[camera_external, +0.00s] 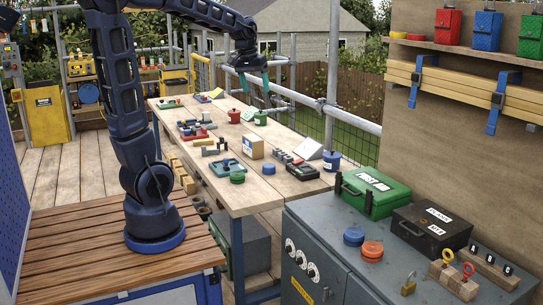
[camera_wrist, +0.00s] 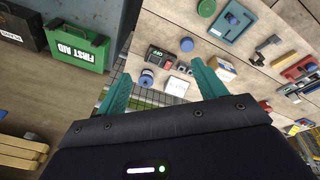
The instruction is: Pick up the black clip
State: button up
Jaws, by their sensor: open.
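My gripper (camera_external: 255,82) is open and empty, held high above the far part of the wooden workbench (camera_external: 262,198). Its two teal fingers also show apart in the wrist view (camera_wrist: 161,74). I cannot tell for certain which item is the black clip. Several small black pieces (camera_external: 490,258) sit on a wooden block at the lower right in the external view. Several small dark pieces (camera_external: 284,156) lie in a row on the bench. My gripper touches none of these.
A green first aid box (camera_external: 375,192) and a black case (camera_external: 432,228) stand on the grey cabinet.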

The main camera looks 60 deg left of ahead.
jog(key=w+a+f+n+g, duration=0.1)
jog(key=w+a+f+n, duration=0.1)
jog(key=w+a, duration=0.35)
jog(key=w+a+f+n, duration=0.2)
jog(key=a, duration=0.7)
jog(key=n+g+h, duration=0.1)
jog(key=n+h, duration=0.1)
jog(key=n, duration=0.7)
send_near(222, 143)
jog(key=a, duration=0.2)
jog(key=f, duration=0.3)
jog(key=w+d+f, duration=0.1)
jog(key=f, duration=0.1)
jog(key=shift+f, duration=0.1)
jog(key=shift+d+f, duration=0.2)
jog(key=shift+f, duration=0.7)
jog(key=shift+d+f, duration=0.2)
jog(key=shift+f, duration=0.65)
jog(key=shift+d+f, duration=0.2)
jog(key=shift+f, duration=0.7)
jog(key=c, duration=1.1)
